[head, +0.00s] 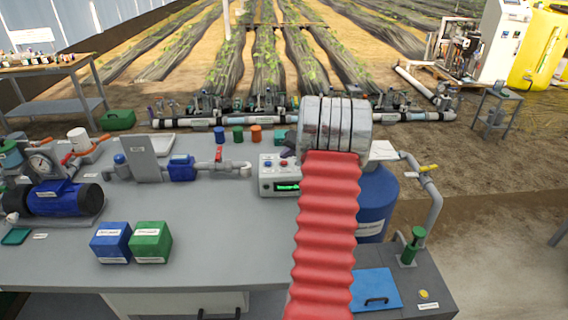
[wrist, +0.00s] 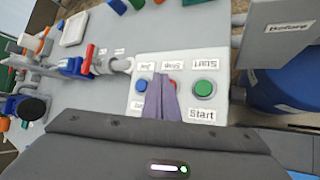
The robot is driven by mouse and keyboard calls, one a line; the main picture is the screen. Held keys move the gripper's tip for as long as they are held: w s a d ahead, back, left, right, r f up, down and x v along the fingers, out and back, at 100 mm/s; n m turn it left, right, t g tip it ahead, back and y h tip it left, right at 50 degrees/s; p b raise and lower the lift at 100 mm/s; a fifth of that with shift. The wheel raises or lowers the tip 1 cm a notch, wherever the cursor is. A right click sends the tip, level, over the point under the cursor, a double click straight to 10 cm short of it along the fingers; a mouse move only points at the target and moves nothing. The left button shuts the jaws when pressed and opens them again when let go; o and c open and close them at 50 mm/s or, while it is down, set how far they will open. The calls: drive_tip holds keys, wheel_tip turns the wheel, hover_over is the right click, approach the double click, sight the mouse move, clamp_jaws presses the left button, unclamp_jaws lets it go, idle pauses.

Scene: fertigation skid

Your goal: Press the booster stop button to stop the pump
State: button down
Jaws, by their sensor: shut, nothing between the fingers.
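The control box (head: 279,178) stands at the right part of the grey bench, with a blue button (head: 268,164), a red button (head: 284,163) and a lit green display. In the wrist view the box (wrist: 140,105) shows blue (wrist: 142,85), red (wrist: 173,81) and green (wrist: 204,88) buttons in a row. The label by the red one reads Stop, upside down; Start is by the green. My gripper (wrist: 163,78) is shut and empty, its tips in front of the gap between blue and red, partly covering the red button. Contact cannot be told.
A blue tank (head: 374,200) stands right of the box. A pipe with a red-handled valve (head: 219,154) lies left of it. Blue (head: 112,242) and green (head: 151,241) boxes sit on the front of the bench, whose middle is clear.

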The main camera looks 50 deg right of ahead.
sight(286, 163)
drive_tip(key=shift+r, duration=0.15)
drive_tip(key=shift+r, duration=2.4)
drive_tip(key=shift+n, duration=0.3)
